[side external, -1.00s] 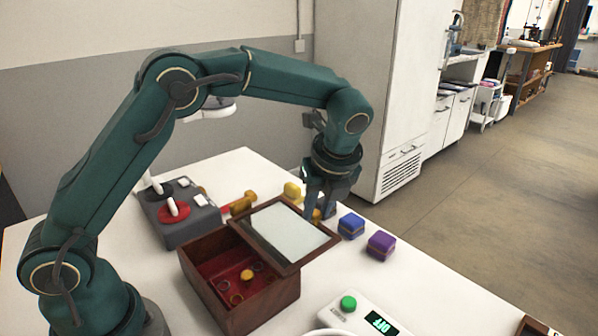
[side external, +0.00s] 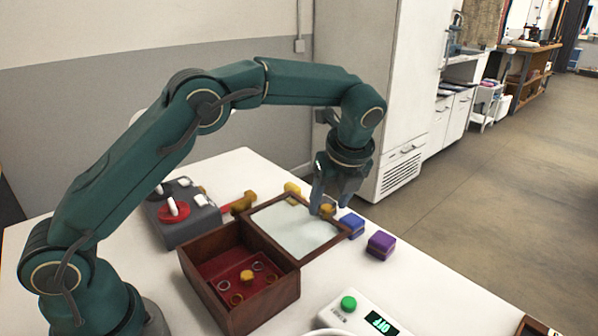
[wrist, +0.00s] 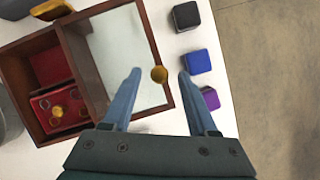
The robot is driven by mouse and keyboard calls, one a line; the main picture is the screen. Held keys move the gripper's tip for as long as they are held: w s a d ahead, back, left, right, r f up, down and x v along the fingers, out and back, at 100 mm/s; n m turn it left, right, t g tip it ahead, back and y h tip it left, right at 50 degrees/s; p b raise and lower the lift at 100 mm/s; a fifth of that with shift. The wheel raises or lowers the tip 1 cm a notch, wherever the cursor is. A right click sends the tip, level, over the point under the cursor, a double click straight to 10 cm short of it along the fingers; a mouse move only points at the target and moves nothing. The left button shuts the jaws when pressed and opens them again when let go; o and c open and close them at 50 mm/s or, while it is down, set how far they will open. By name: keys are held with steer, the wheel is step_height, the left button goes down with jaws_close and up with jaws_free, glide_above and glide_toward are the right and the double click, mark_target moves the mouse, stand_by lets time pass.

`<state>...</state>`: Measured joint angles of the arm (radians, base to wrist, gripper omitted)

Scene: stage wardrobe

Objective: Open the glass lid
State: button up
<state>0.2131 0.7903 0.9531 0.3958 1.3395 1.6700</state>
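The glass lid (side external: 292,232) of the wooden box (side external: 243,303) is swung wide open. It leans outward from the box's back edge, a pale pane in a dark wood frame. In the wrist view the lid (wrist: 115,60) lies beside the box's red interior (wrist: 55,97). A round brass knob (wrist: 159,74) sits on the lid's outer edge, between my fingers in that view. My gripper (side external: 323,208) is above the lid's far edge by the knob. Its fingers (wrist: 159,78) are spread apart with clear gaps around the knob, not holding it.
Blue (side external: 351,225) and purple (side external: 381,245) blocks stand right of the lid, with a black block (wrist: 186,15) in the wrist view. A grey joystick box (side external: 183,212) stands left. A scale with a green button (side external: 348,303) is in front. Rings and a yellow piece lie in the box.

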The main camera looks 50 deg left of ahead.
steer(key=shift+v, duration=2.5)
